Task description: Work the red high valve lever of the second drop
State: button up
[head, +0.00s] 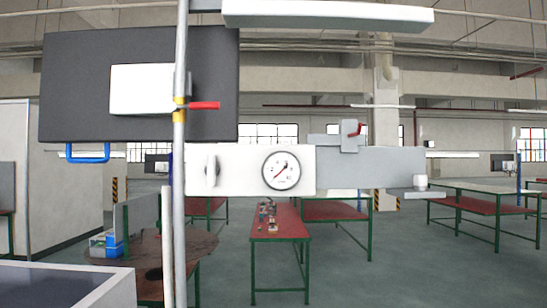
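A vertical grey pipe (180,200) runs from top to bottom at the left of the head view. A red lever (205,105) sticks out to the right from the pipe, about level, beside a yellow fitting (180,107). It is in front of a dark panel (90,90). A smaller red lever (358,128) sits on a grey block (349,142) to the right, above a grey horizontal bar. I cannot tell from this view which lever belongs to the second drop. My gripper is not in view.
A white box with a round gauge (282,170) and a knob (211,171) stands right of the pipe. A blue handle (88,153) hangs under the dark panel. Red-topped tables (279,221) stand behind, with a round brown table (150,250) at lower left. Open floor lies between.

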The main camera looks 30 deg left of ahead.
aim_at(172, 107)
jog(key=u, duration=1.95)
